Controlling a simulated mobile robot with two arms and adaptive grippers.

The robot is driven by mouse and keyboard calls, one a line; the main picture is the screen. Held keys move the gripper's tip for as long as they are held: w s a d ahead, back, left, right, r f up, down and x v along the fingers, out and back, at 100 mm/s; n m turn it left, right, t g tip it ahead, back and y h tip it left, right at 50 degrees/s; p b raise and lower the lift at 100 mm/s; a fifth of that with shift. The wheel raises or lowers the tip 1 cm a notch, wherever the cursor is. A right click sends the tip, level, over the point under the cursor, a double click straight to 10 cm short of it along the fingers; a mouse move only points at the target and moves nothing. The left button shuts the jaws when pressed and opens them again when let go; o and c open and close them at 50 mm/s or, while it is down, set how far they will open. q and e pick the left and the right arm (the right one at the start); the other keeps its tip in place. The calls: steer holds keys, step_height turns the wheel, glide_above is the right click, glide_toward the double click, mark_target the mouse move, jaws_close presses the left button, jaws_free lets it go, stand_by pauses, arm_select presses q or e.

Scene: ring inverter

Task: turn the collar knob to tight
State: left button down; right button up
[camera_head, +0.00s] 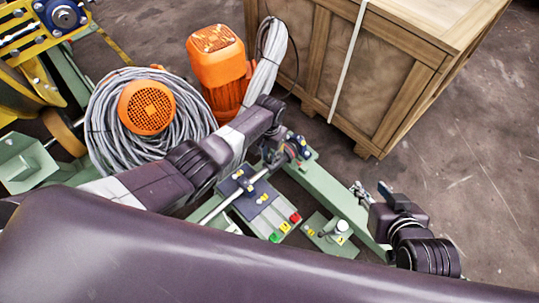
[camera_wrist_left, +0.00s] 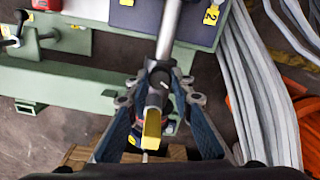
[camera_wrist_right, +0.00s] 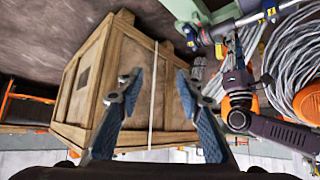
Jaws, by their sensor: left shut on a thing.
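My left gripper (camera_wrist_left: 157,88) is closed around a dark collar at the end of a bright metal shaft (camera_wrist_left: 169,35). A knob with a yellow bar-shaped face (camera_wrist_left: 152,126) stands between its fingers in the left wrist view. The fingers hide most of the collar, and I cannot read the knob's setting. In the head view the left gripper (camera_head: 292,150) is at the shaft's upper right end, above the green frame. My right gripper (camera_wrist_right: 158,84) is open and empty, with a wooden crate beyond it. It also shows in the head view (camera_head: 374,190), at the right.
The wooden crate (camera_head: 360,75) stands behind. An orange motor (camera_head: 217,65) and grey cable coils (camera_head: 105,130) lie to the left, near my left arm. A grey panel (camera_head: 262,212) with red and green buttons and a small lever (camera_head: 336,227) sit in front. The floor at right is clear.

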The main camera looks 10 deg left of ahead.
arm_select(q)
steer(key=m, duration=0.2)
steer(key=shift+m, duration=0.4)
steer(key=m, duration=0.2)
steer(key=shift+m, duration=0.4)
steer(key=m, duration=0.3)
steer(key=shift+m, duration=1.6)
arm_select(e)
steer(key=shift+s+d+f+g, duration=0.25)
steer(key=shift+s+f+g, duration=0.15)
steer(key=shift+s, duration=0.25)
steer(key=shift+s+d+f+g, duration=0.2)
steer(key=shift+s+f+g, duration=0.1)
steer(key=shift+s+f, duration=0.25)
steer(key=shift+r, duration=0.1)
arm_select(q)
steer(key=c, duration=2)
jaws_free()
steer(key=shift+o, duration=0.2)
steer(key=shift+r, duration=0.15)
